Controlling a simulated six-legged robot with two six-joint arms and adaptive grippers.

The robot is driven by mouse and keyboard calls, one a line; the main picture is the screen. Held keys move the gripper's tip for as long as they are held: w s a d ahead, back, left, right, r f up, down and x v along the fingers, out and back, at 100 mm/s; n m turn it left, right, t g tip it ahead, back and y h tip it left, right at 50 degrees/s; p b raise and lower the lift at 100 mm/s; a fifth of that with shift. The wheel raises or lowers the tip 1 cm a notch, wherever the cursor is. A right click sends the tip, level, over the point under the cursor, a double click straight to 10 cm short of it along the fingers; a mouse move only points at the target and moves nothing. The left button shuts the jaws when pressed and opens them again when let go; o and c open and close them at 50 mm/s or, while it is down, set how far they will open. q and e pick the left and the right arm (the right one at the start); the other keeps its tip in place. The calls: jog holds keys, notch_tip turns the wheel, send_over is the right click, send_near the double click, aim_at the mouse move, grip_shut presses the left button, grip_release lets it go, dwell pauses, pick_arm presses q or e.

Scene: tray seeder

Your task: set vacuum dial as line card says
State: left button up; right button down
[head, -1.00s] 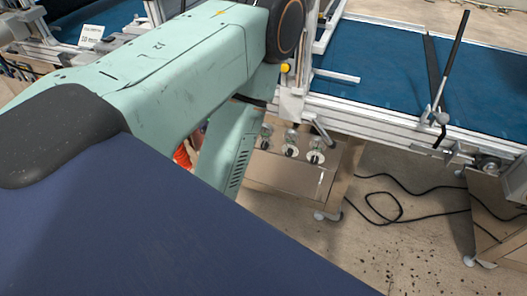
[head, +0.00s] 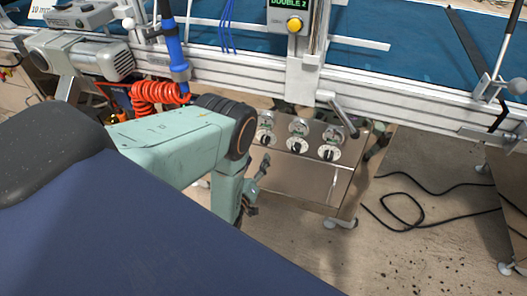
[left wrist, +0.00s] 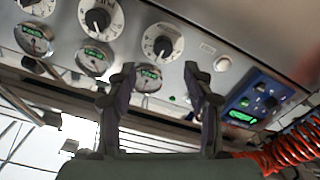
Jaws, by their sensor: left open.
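A steel control panel (head: 300,182) under the blue conveyor carries three black knobs on white scales: a left dial (head: 265,137), a middle dial (head: 297,146) and a right dial (head: 329,153). A round gauge sits by each. I cannot read which dial is vacuum. My left gripper (head: 254,192) is in front of the panel's left side. In the left wrist view its fingers (left wrist: 160,78) are apart and empty, near one dial (left wrist: 162,42) and its green-marked gauge (left wrist: 148,78). A white card (head: 46,11) at top left shows "10 mm". My right gripper is out of view.
A blue control box (left wrist: 256,103) and coiled red hose (left wrist: 294,146) lie beside the dials in the wrist view. A clamp lever (head: 343,114) overhangs the panel's right top. A black cable (head: 410,205) lies on the floor.

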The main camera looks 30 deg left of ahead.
aim_at(264, 143)
pick_arm(q)
jog(key=b+x, duration=0.2)
jog(key=x, duration=0.4)
jog(key=shift+w+a, duration=0.15)
jog(key=shift+a, duration=0.1)
jog(key=shift+w+a+f+b, duration=0.1)
jog(key=shift+w+a+b, duration=0.2)
jog(key=shift+w+b, duration=0.1)
jog(key=shift+w+d, duration=0.1)
jog(key=shift+w, duration=0.05)
jog(key=shift+c, duration=1.4)
grip_shut()
